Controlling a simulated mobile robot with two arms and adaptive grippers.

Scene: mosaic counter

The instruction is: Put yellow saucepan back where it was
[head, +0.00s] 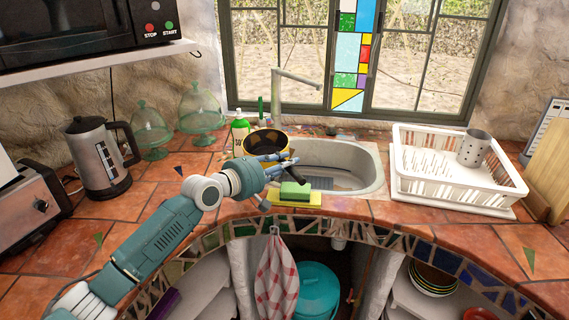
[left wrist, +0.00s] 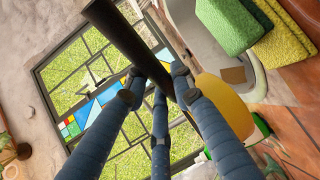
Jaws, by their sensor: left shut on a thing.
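The yellow saucepan (head: 264,143), with a dark inside, is at the left end of the sink (head: 362,165) in the head view. Its open top shows. In the left wrist view its yellow side (left wrist: 232,108) shows behind my fingers, and its dark handle (left wrist: 120,35) runs between them. My left gripper (head: 285,165) is shut on the handle; its blue fingers (left wrist: 157,82) close around it in the left wrist view. Whether the pan's bottom touches anything is hidden. My right gripper is not in view.
A green sponge (head: 295,190) on a yellow one lies at the sink's front edge. The faucet (head: 282,95) rises behind the pan. A white dish rack (head: 450,190) stands right; a kettle (head: 98,158) stands left.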

